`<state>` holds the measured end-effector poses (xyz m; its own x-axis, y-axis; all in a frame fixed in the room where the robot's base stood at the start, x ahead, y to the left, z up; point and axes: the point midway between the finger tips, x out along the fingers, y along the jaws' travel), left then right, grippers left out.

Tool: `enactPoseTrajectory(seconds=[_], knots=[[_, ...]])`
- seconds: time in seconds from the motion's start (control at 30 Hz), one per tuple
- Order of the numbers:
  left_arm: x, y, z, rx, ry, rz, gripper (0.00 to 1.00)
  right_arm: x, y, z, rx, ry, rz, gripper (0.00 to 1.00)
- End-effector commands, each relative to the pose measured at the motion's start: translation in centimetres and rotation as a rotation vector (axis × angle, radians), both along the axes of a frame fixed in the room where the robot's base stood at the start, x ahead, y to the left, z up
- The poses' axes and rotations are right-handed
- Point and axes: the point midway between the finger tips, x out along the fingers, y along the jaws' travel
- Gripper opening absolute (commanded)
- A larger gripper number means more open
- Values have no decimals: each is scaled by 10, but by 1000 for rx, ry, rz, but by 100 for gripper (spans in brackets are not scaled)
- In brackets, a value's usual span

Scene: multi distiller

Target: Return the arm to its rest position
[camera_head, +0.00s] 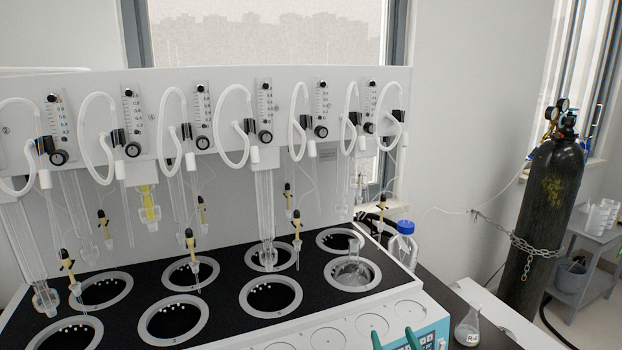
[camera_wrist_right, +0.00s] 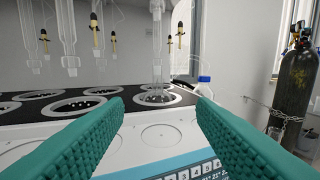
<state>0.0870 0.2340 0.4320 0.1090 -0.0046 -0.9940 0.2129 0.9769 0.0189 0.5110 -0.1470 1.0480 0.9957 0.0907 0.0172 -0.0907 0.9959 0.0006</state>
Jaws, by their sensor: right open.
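My right gripper (camera_head: 394,339) shows at the bottom edge of the head view as two green fingertips, in front of the distiller's control panel (camera_head: 433,338). In the right wrist view the two green fingers of the right gripper (camera_wrist_right: 159,106) are spread wide with nothing between them. The gripper is open and empty, near the front of the distiller (camera_wrist_right: 140,143). The rest of my right arm is out of view. My left gripper is in neither view.
A glass flask (camera_head: 352,273) sits in the front right well. A labelled flask (camera_head: 467,330) stands right of the distiller. A blue-capped bottle (camera_head: 404,245) is behind it. A chained gas cylinder (camera_head: 541,215) stands at right. Glass tubes (camera_head: 264,205) hang above the wells.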

Motion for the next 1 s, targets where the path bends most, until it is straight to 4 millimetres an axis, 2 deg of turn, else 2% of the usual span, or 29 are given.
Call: enactPoseTrajectory(seconds=[0.27, 0.47, 0.73, 1.0], knots=[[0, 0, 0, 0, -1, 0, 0, -24, -14, -44, -24, 198, -26, 51], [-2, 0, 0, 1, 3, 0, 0, -59, -28, -91, -55, 423, -41, 51], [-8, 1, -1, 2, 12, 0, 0, -134, -45, -150, -109, 781, -31, 51], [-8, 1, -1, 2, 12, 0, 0, -215, -56, -184, -165, 1104, 12, 51]])
